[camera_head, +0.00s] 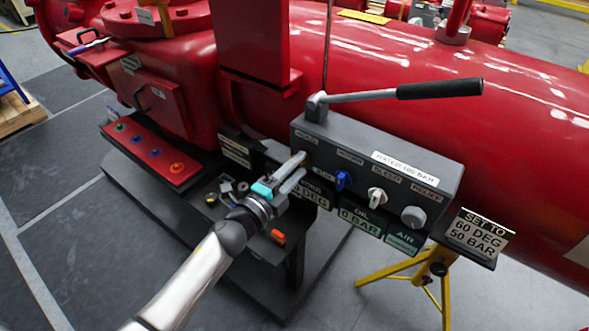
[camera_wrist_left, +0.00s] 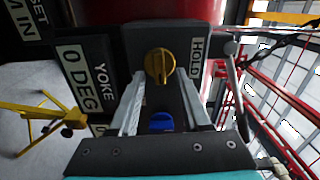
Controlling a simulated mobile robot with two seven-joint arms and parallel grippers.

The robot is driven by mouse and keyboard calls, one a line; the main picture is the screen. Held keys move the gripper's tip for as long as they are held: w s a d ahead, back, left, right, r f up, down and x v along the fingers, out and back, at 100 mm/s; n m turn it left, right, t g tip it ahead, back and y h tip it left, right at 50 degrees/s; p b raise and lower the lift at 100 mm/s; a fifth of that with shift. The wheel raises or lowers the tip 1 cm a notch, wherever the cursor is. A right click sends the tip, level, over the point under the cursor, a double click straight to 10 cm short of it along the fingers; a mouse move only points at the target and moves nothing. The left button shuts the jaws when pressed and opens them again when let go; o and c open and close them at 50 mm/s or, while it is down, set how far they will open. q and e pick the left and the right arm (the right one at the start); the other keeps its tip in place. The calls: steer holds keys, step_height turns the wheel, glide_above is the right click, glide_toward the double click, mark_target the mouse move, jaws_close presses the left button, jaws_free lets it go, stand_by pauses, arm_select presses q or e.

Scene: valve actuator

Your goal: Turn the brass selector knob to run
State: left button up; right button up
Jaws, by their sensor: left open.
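The brass selector knob (camera_wrist_left: 159,66) is on the dark face of the control box (camera_wrist_left: 190,40), with its raised grip upright in the left wrist view. A white HOLD label (camera_wrist_left: 196,58) is to its right in that view; no run label can be read. My left gripper (camera_wrist_left: 162,80) is open, its two fingers pointing at the panel, one on each side of the knob's lower part. I cannot tell whether they touch it. In the head view, my left gripper (camera_head: 302,165) is at the left end of the box and mostly hides the knob. My right gripper is not in view.
A blue knob (camera_head: 343,180), a white lever knob (camera_head: 377,197) and a round pale knob (camera_head: 413,216) continue along the box. A black-handled lever (camera_head: 440,88) extends above it. A red button panel (camera_head: 152,153) is at left. A sign (camera_head: 478,233) reads SET TO 60 DEG 50 BAR.

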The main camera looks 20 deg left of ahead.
arm_select(q)
steer(key=shift+s, duration=0.1)
steer(key=v, duration=1.5)
steer(key=s+a+f+n+g+y, duration=0.1)
steer(key=s+f+n+g+y, duration=0.2)
steer(key=f, duration=0.7)
steer(key=s+a+f+n+g+y, duration=0.1)
steer(key=s+f+n+g, duration=0.15)
steer(key=f+n, duration=0.45)
steer(key=s+a+f+n+g+y, duration=0.15)
steer(key=s+f, duration=0.25)
steer(key=f, duration=0.8)
steer(key=s+d+f+n+g, duration=0.1)
steer(key=s+f+n+g, duration=0.2)
steer(key=s+f, duration=0.4)
steer(key=s+d+f+n+g, duration=0.2)
steer(key=s+f+n+g, duration=0.2)
steer(key=s, duration=1.1)
step_height(320, 180, down, 3)
steer(key=shift+d+f+g+y+b, duration=0.15)
steer(key=shift+g+y+b, duration=0.25)
steer(key=shift+g, duration=0.6)
